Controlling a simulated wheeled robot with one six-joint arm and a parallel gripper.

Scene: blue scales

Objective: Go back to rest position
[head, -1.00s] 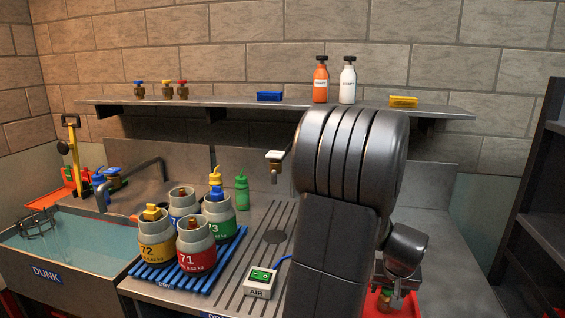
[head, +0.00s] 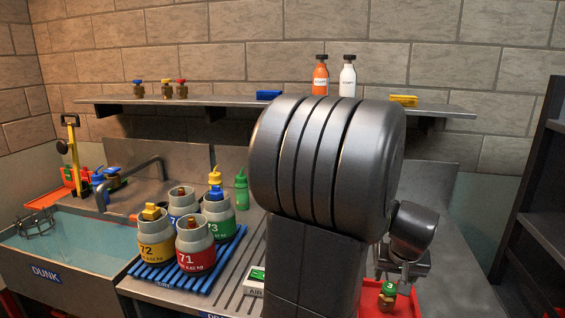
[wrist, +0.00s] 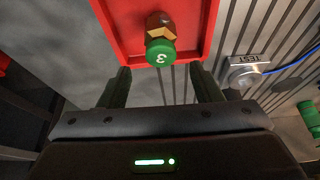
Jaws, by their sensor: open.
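My gripper (wrist: 160,88) shows in the wrist view with its two dark fingers apart and nothing between them. Just beyond the fingertips, a brass valve with a green cap marked 3 (wrist: 160,52) sits in a red tray (wrist: 207,30). In the head view the green-capped valve (head: 388,288) shows below my gripper (head: 400,278), at the lower right, in the red tray (head: 372,302). My arm hides much of the counter's middle in the head view.
Several numbered cylinders, such as yellow 72 (head: 155,240) and red 71 (head: 195,250), stand on a blue rack (head: 175,279) left of my arm. A sink (head: 75,255) is further left. A shelf (head: 225,100) runs along the wall. A dark rack (head: 545,200) stands right.

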